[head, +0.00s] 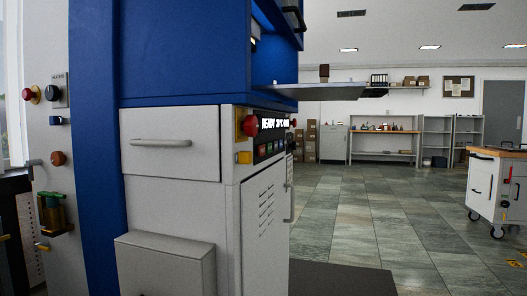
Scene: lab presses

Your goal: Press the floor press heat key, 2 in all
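The floor press (185,50), a large blue and grey machine, fills the left half of the head view at close range. Its control panel (260,150) is on the right-hand face and is seen at a steep angle. A lit display (272,123) on it reads roughly "READY" with a temperature, the end unclear. A red mushroom button (250,125) sticks out beside the display. Small keys (266,146) sit in a row below the display; their labels are too small to read, so I cannot tell which is the heat key. Neither of my grippers is in view.
A grey machine with knobs (56,95) stands at the left edge. A metal plate (320,91) juts out right from the press. A dark mat (340,279) lies at its right foot. The tiled floor (400,215) is open up to a wheeled cabinet (482,188) at the right.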

